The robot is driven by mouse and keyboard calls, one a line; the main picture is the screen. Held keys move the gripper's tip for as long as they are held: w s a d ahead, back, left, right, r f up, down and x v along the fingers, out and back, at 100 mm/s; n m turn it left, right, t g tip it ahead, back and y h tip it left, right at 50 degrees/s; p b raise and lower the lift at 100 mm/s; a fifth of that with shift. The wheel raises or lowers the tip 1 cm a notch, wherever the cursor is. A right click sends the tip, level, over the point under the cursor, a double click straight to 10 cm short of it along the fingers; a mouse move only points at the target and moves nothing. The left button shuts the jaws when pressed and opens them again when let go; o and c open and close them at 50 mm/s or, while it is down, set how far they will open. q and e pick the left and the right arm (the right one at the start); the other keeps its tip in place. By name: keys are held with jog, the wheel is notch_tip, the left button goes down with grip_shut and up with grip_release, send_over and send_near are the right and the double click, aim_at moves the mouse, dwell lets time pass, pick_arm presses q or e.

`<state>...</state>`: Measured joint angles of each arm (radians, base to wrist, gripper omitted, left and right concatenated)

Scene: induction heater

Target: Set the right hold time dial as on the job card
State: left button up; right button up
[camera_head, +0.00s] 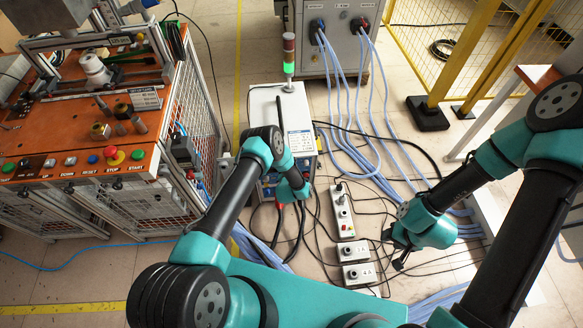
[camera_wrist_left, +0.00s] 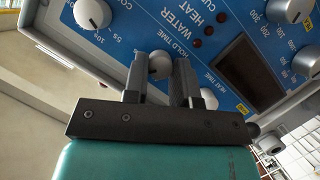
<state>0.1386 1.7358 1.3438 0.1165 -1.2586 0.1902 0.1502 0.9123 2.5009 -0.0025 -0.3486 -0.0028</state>
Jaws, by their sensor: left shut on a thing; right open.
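The heater is a white cabinet (camera_head: 270,100) in the middle of the head view. Its blue control panel (camera_wrist_left: 245,105) shows tilted in the left wrist view, with a HOLD TIME label. My left gripper (camera_wrist_left: 160,75) is shut on a light knob (camera_wrist_left: 159,62) by that label; the fingers cover its sides and its pointer cannot be read. In the head view the left fingers are hidden at the cabinet's front. A printed card (camera_head: 301,141) sits on the cabinet's front edge, too small to read. My right gripper (camera_head: 392,250) is open and empty, above the floor at right.
Other white knobs (camera_wrist_left: 92,14) and a dark display (camera_wrist_left: 240,68) surround the held knob. Control boxes (camera_head: 343,210) and loose cables lie on the floor between the arms. A stack light (camera_head: 289,65) stands on the cabinet. An orange workbench (camera_head: 80,110) is at left.

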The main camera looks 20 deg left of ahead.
pick_arm(q)
jog(key=n+t+h, duration=0.1)
jog(key=n, duration=0.2)
jog(key=n+t, duration=0.1)
jog(key=n, duration=0.2)
jog(key=n+t+h, duration=0.1)
jog(key=n, duration=0.2)
jog(key=shift+s+a+f+t+h, duration=0.1)
jog(key=shift+a+f+t+h, duration=0.05)
jog(key=shift+f+t+h, duration=0.2)
dwell(0.4)
jog(key=o, duration=0.9)
jog(key=s, duration=1.7)
jog(key=shift+s+a, duration=0.1)
jog(key=shift+s, duration=0.1)
